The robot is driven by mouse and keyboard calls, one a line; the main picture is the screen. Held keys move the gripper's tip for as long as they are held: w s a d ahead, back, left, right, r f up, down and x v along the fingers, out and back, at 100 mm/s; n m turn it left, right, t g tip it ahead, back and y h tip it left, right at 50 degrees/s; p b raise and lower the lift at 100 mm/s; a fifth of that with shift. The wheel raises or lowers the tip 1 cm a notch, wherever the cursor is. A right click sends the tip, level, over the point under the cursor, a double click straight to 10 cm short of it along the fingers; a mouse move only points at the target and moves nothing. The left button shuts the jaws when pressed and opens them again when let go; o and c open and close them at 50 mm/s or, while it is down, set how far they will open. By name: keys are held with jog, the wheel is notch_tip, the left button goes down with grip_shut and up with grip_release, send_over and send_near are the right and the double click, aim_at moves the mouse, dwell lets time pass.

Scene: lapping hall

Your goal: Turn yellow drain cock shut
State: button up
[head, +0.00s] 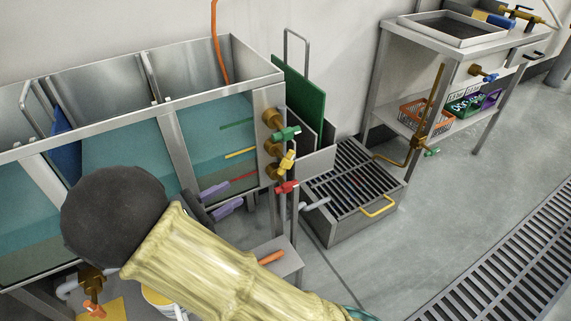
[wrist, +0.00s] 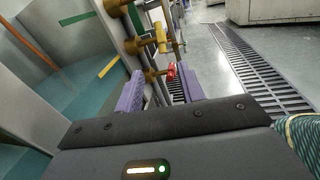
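The yellow drain cock (head: 287,161) sits on a brass valve at the tank's right end. It is the middle one of a column, below the green cock (head: 285,133) and above the red cock (head: 287,187). Its handle stands steeply tilted, unlike the flatter green and red ones. In the wrist view the yellow cock (wrist: 161,39) shows beyond and above my fingers, with the red cock (wrist: 170,73) nearer the gap. My gripper (head: 226,198) has purple fingers, spread apart and empty, left of and below the yellow cock. The fingers also show in the wrist view (wrist: 161,88).
The steel tank (head: 175,145) with teal liquid borders my arm on the left. A slatted drain box (head: 352,190) with a yellow handle stands right of the cocks. A workbench (head: 460,47) is at the back right. Open floor and a floor grate (head: 510,260) lie right.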

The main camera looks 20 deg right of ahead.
aim_at(283, 165)
jog(key=shift+d, duration=0.1)
jog(key=b+x, duration=0.3)
jog(key=x, duration=0.5)
jog(key=b+x, duration=0.4)
jog(key=x, duration=0.4)
jog(key=shift+w+d+f, duration=0.1)
jog(key=shift+d+f, duration=0.1)
jog(key=shift+d, duration=0.1)
jog(key=shift+w+d+r, duration=0.1)
jog(key=shift+w+d, duration=0.05)
jog(key=shift+d, duration=0.15)
grip_shut()
